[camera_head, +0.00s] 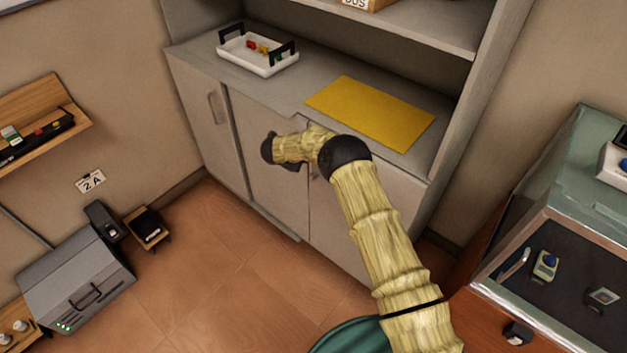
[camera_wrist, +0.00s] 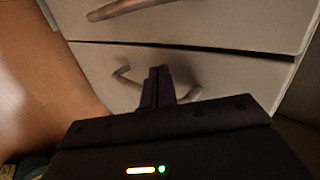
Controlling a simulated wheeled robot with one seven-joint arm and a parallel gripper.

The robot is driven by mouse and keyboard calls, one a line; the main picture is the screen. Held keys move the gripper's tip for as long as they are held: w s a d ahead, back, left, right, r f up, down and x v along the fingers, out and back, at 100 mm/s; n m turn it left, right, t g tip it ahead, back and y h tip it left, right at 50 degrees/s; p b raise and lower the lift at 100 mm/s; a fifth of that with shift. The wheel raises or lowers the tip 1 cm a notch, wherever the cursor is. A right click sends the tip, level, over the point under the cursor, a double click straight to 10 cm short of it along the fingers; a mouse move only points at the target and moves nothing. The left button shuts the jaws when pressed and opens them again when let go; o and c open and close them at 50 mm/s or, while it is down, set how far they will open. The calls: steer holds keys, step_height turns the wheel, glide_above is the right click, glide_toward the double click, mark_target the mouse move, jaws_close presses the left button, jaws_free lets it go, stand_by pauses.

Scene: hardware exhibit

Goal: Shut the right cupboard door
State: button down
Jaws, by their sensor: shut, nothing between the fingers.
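The grey cupboard stands in the middle of the head view. Its right-hand front panel (camera_head: 385,195) is partly hidden by my arm. The panel left of it (camera_head: 270,185) seems to stand slightly proud at their seam, but I cannot tell how far any door is open. In the wrist view my gripper (camera_wrist: 158,72) is shut and empty. It is in front of a curved handle (camera_wrist: 124,76) on the lower panel (camera_wrist: 225,80); contact is unclear. A second handle (camera_wrist: 125,9) is on the panel above. My fingers are hidden in the head view.
A white tray (camera_head: 257,62) and a yellow mat (camera_head: 370,110) lie on the cupboard top. A glass case (camera_head: 590,135) stands at the right. A grey machine (camera_head: 75,287) is at the lower left. The floor (camera_head: 215,270) before the cupboard is clear.

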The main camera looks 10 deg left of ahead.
steer(key=s+a+f+v, duration=0.1)
steer(key=a+v, duration=0.1)
steer(key=v, duration=1)
steer(key=shift+f+b, duration=0.3)
steer(key=shift+b, duration=0.15)
